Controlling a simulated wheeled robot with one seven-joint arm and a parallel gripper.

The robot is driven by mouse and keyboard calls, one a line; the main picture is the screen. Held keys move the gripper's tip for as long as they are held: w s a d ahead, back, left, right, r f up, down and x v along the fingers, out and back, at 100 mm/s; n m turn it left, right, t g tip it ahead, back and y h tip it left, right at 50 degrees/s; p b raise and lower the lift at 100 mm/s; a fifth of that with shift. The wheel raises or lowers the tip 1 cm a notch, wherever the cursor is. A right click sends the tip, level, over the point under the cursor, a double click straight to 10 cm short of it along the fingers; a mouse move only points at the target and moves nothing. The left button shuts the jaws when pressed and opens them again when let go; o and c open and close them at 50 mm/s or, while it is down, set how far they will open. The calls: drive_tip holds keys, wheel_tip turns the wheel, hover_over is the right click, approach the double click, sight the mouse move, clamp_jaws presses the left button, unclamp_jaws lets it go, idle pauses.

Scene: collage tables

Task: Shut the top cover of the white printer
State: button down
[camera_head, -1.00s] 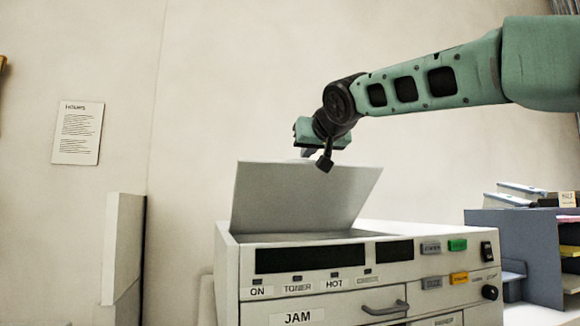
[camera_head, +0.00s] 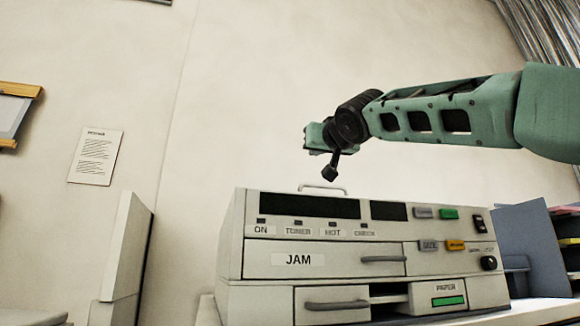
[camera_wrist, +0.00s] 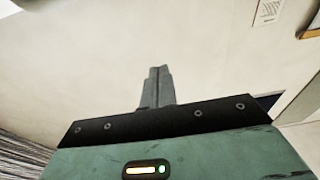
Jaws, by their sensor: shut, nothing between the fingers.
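The white printer (camera_head: 340,259) stands below my arm in the head view. Its top cover no longer stands up; only a thin handle (camera_head: 322,188) shows above the top front edge, and the cover's flat surface is hidden by the low viewing angle. The cover looks down, but I cannot tell whether it is fully latched. In the wrist view the two grey fingers (camera_wrist: 157,85) are together and hold nothing, against the pale wall.
A grey organiser (camera_head: 525,243) stands at the right of the printer. A pale upright panel (camera_head: 124,247) stands at the left. A paper notice (camera_head: 96,157) hangs on the wall.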

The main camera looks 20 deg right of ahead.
drive_tip(key=s+f+t+b, duration=0.1)
drive_tip(key=f+b, duration=0.1)
drive_tip(key=b, duration=0.2)
drive_tip(key=f+t+b, duration=0.1)
drive_tip(key=f+b, duration=0.1)
drive_tip(key=b, duration=0.3)
drive_tip(key=s+f+t+b, duration=0.1)
drive_tip(key=f+b, duration=0.2)
drive_tip(key=b, duration=0.1)
drive_tip(key=shift+s+b, duration=0.3)
drive_tip(key=f+b, duration=0.1)
drive_tip(key=b, duration=0.1)
drive_tip(key=f+b, duration=0.1)
drive_tip(key=b, duration=0.1)
drive_tip(key=shift+s+f+b, duration=0.1)
drive_tip(key=shift+s+b, duration=0.2)
drive_tip(key=shift+b, duration=0.05)
drive_tip(key=shift+w+f, duration=0.1)
drive_tip(key=shift+f, duration=0.05)
drive_tip(key=r+p, duration=0.2)
drive_tip(key=s+r+p, duration=0.1)
drive_tip(key=r+p, duration=0.1)
drive_tip(key=shift+d+r, duration=0.1)
drive_tip(key=shift+r, duration=0.15)
drive_tip(key=f+b+v, duration=0.1)
drive_tip(key=b+v, duration=0.4)
drive_tip(key=v, duration=0.5)
